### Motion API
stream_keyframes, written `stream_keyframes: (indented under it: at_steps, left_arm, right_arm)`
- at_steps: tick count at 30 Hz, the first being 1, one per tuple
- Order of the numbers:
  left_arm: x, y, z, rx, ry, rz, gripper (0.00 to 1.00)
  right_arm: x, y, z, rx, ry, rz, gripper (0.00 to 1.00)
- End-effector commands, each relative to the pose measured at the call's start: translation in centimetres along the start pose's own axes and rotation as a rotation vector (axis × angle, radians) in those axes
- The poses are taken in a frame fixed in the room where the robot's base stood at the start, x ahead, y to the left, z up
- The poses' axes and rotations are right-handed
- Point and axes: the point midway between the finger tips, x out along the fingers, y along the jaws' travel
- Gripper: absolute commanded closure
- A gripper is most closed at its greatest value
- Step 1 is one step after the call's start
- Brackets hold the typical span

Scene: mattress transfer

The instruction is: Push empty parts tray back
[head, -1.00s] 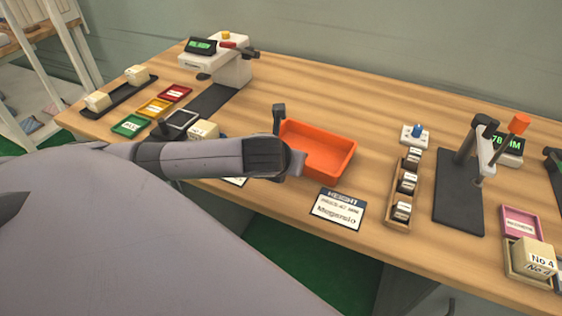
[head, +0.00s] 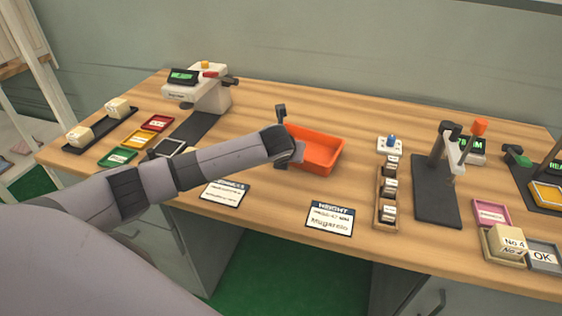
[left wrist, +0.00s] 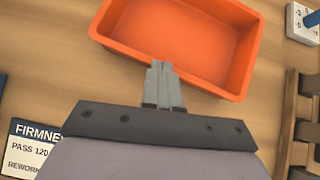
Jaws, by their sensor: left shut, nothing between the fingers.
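The empty orange parts tray (head: 318,150) sits on the wooden table in the middle of the head view. In the left wrist view the tray (left wrist: 185,40) lies just beyond my fingers, its near wall facing them. My left gripper (left wrist: 162,85) is shut with nothing between the fingers. Its fingertips are at the tray's near wall; I cannot tell whether they touch it. My right gripper is not in view.
A weight card (head: 330,219) lies in front of the tray. A wooden rack (head: 388,190) of small blocks stands to its right, with a dark press stand (head: 437,190) beyond. A white device (head: 203,88) stands back left. The table behind the tray is clear.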

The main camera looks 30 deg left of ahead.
Motion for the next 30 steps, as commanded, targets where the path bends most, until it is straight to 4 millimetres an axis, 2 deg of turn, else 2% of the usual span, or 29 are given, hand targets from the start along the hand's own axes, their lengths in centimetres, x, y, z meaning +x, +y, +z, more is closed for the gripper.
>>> stream_keyframes:
  at_steps: [10, 24, 30]
  left_arm:
    - [2.2, -0.1, 2.3, -0.001, 0.0, 0.0, 1.0]
    - [2.4, -0.1, 2.5, 0.0, 0.0, 0.0, 1.0]
    - [1.8, -0.2, 2.4, 0.002, 0.0, 0.0, 1.0]
  right_arm:
    - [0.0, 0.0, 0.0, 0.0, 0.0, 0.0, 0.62]
    - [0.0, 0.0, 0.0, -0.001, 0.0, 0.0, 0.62]
    - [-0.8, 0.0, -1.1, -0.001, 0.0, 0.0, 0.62]
